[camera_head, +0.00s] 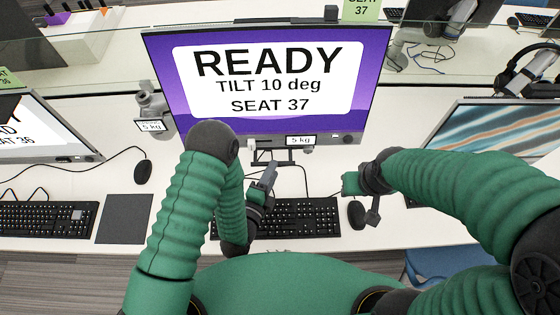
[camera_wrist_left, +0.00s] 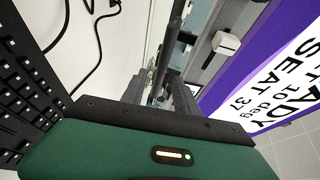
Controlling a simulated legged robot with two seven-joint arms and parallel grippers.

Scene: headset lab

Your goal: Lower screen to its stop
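The screen (camera_head: 268,125) stands at the centre of the desk in the head view. It has a purple display reading "READY, TILT 10 deg, SEAT 37" and a dark lower bezel. Its stand (camera_head: 287,157) shows partly beneath it. The screen also fills the right of the left wrist view (camera_wrist_left: 250,75), with a small white block (camera_wrist_left: 226,43) at its lower edge. My left gripper (camera_head: 268,176) is over the keyboard, below the screen's lower edge and seemingly apart from it. My right gripper (camera_head: 352,184) is right of the keyboard, away from the screen.
A keyboard (camera_head: 310,218) and a mouse (camera_head: 357,215) lie in front of the screen. Neighbouring screens stand left (camera_head: 45,135) and right (camera_head: 505,125). A dark mat (camera_head: 124,218) lies at left.

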